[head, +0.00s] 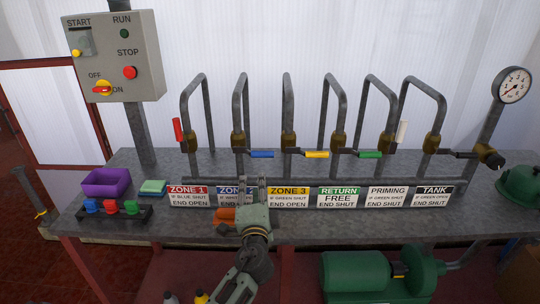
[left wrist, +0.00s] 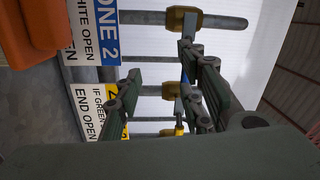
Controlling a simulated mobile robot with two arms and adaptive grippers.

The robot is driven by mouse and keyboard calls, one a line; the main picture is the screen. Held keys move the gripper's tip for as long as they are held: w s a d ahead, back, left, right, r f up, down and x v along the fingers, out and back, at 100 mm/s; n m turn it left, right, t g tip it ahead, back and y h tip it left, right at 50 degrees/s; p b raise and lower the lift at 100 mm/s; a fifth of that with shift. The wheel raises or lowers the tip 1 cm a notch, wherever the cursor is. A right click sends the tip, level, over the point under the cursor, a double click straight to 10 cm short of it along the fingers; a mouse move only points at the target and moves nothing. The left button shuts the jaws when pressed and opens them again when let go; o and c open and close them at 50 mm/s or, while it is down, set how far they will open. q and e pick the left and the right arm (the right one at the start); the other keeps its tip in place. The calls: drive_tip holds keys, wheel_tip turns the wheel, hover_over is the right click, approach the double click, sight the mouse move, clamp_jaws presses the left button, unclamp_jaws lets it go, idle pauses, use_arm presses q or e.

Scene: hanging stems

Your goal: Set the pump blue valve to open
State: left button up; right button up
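The blue valve has a brass body (head: 238,141) on the second pipe from the left. Its blue handle (head: 262,154) lies level, pointing right, across the upright pipe. My left gripper (head: 256,186) is in front of the ZONE 2 sign, below the blue handle. In the left wrist view its two fingers (left wrist: 165,92) stand apart with nothing seen held between them. The blue handle shows there as a thin blue strip (left wrist: 184,76), largely hidden by the right-hand finger. I cannot tell whether that finger touches it. My right gripper is not in view.
The yellow handle (head: 316,154) is level, close right of the blue one. The red handle (head: 177,130) stands upright to the left. Signs (head: 289,196) line the bench front. An orange object (head: 224,214) lies beside my left gripper. A control box (head: 112,56) stands at left.

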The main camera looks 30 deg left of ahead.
sight(264, 154)
use_arm(q)
drive_tip(key=w+a+r+m, duration=0.1)
drive_tip(key=w+r, duration=0.1)
drive_tip(key=w, duration=0.1)
drive_tip(key=w+a+r+t+p, duration=0.1)
drive_tip(key=w, duration=0.2)
drive_tip(key=w+a+r+m+t, duration=0.1)
drive_tip(key=w+r, duration=0.1)
drive_tip(key=w, duration=0.1)
drive_tip(key=shift+w+r+m+p, duration=0.3)
drive_tip(key=shift+w, duration=0.05)
drive_tip(key=shift+c, duration=0.5)
clamp_jaws()
